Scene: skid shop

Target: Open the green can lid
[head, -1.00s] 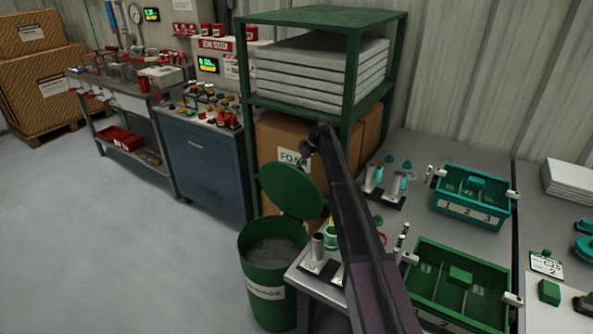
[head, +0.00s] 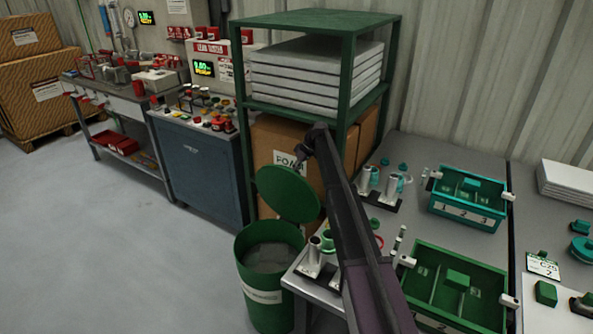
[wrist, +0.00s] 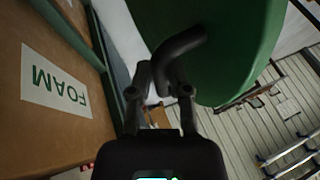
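The green can (head: 268,295) stands on the floor beside the bench, with a pale label on its front. Its round green lid (head: 288,193) stands tilted steeply up at the back of the opening, so the grey inside shows. My gripper (head: 300,155) is at the lid's upper edge, in front of the foam box. In the wrist view, the lid (wrist: 232,60) fills the upper middle, close to my gripper (wrist: 158,68). A dark curved bar (wrist: 182,42) lies at the fingertips against the lid. I cannot tell whether the fingers are closed on it.
A green shelf (head: 345,75) with grey slabs and a foam box (head: 283,135) stands behind the can. A bench (head: 420,150) with green and teal bins is to the right. A blue cabinet (head: 200,170) is at left. The floor (head: 110,250) left of the can is clear.

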